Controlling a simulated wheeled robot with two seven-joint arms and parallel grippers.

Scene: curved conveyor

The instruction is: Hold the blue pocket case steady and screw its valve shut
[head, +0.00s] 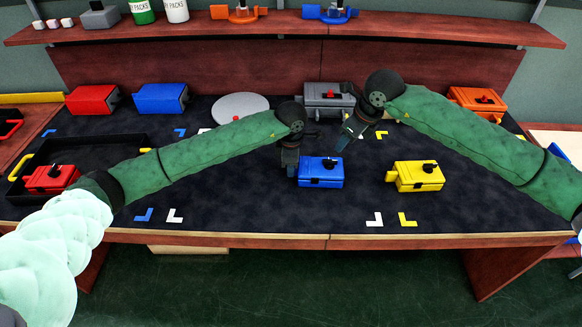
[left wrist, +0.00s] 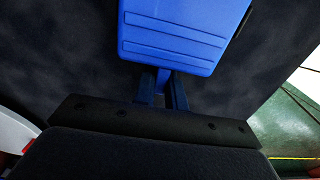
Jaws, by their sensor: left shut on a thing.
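The blue pocket case (head: 321,173) sits on the dark mat near the middle of the table, with a small dark valve knob (head: 331,161) on its top. My left gripper (head: 297,172) is at the case's left end, shut on it. In the left wrist view the ribbed blue case (left wrist: 178,32) extends away from the fingers of my left gripper (left wrist: 162,92). My right gripper (head: 345,140) is above and behind the case, pointing down and left, apart from it. Its fingers are too small and dark to read.
A yellow case (head: 418,177) lies to the right, and a grey case (head: 328,99) stands behind my right gripper. A black tray (head: 100,140) with a red case (head: 50,178) is at left. A round grey disc (head: 239,107) lies behind my left arm.

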